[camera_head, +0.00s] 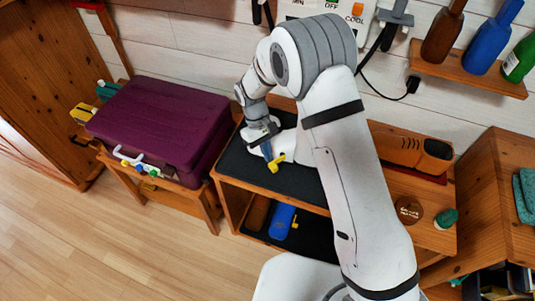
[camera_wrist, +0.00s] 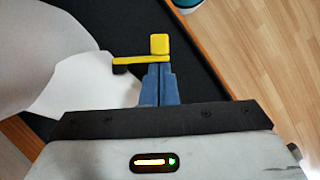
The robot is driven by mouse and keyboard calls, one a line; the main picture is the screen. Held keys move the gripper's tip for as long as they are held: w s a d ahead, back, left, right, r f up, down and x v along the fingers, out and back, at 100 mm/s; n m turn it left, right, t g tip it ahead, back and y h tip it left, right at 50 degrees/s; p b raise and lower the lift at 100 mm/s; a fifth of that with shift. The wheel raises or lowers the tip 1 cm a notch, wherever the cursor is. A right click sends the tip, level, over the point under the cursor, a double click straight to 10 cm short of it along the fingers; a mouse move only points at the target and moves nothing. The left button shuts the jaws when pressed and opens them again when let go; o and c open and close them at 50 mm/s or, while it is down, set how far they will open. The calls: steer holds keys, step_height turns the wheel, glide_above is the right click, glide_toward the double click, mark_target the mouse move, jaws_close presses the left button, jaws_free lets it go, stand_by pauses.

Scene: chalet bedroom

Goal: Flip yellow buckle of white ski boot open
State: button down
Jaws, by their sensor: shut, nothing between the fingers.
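The white ski boot (camera_head: 287,146) lies on the dark top of a wooden bench, partly hidden by my arm. It also shows in the wrist view (camera_wrist: 75,88) at the left. The yellow buckle (camera_head: 275,163) sticks out from the boot's near side. In the wrist view the buckle (camera_wrist: 142,60) is a flat yellow bar with a square yellow end and a dark piece at its left. My gripper (camera_head: 268,152) is shut and empty. In the wrist view its blue fingertips (camera_wrist: 158,70) are together, right at the buckle's bar; I cannot tell whether they touch it.
A purple case (camera_head: 165,125) stands on a small table at the left. The bench's dark top (camera_head: 240,165) is bare beside the boot. A blue bottle-like object (camera_head: 282,222) lies on the lower shelf. An orange-brown object (camera_head: 410,150) is right of my arm. Open wooden floor (camera_head: 110,240) lies in front.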

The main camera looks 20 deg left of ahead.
steer(key=shift+w+d, duration=0.1)
steer(key=shift+w, duration=0.2)
steer(key=p+v, duration=0.5)
steer(key=v, duration=0.5)
steer(key=shift+p, duration=0.3)
steer(key=shift+d, duration=0.1)
